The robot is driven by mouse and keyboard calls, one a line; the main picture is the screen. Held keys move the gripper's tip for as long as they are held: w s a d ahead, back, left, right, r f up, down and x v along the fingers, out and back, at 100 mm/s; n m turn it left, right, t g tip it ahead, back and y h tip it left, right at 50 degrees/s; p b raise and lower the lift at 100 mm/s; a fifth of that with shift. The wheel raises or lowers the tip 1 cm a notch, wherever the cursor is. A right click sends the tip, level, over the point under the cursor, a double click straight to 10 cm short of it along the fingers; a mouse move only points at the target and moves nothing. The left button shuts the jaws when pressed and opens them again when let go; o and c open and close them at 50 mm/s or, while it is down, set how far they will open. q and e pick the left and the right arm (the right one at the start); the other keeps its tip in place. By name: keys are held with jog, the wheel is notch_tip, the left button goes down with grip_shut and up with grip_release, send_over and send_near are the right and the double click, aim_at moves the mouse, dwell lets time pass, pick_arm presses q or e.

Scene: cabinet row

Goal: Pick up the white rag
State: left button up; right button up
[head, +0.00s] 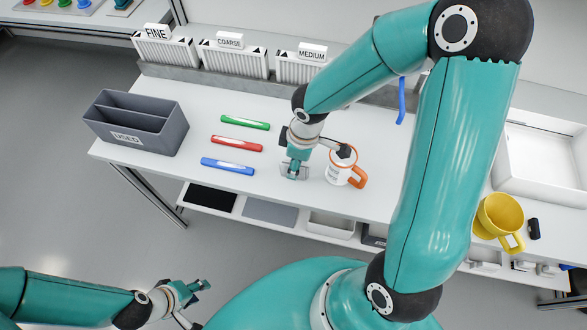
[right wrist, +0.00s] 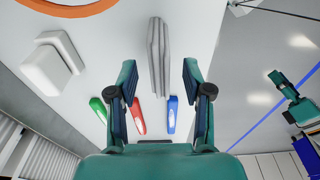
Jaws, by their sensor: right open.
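The white rag (right wrist: 157,55) appears as a pale grey-white, narrow folded shape just beyond the gap between my right fingertips in the right wrist view. In the head view a small pale patch of it (head: 302,174) shows under my right gripper (head: 293,166), on the white table. My right gripper, also in the right wrist view (right wrist: 157,75), is open, with one finger on each side of the rag's line. I cannot tell if they touch. My left gripper (head: 196,292) hangs empty over the floor, off the table's front; its opening is unclear.
A white mug with orange handle (head: 340,172) stands close right of my right gripper. Green (head: 245,123), red (head: 237,144) and blue (head: 228,166) markers lie left. A grey USED bin (head: 128,138) stands at the left end. A yellow mug (head: 500,215) is far right.

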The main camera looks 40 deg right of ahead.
jog(key=shift+w+a+f, duration=0.1)
jog(key=shift+f, duration=0.7)
grip_shut()
jog(key=shift+r, duration=0.2)
jog(key=shift+r, duration=0.55)
notch_tip(320, 180, up, 19)
jog(key=p, duration=0.1)
jog(key=shift+f, duration=0.15)
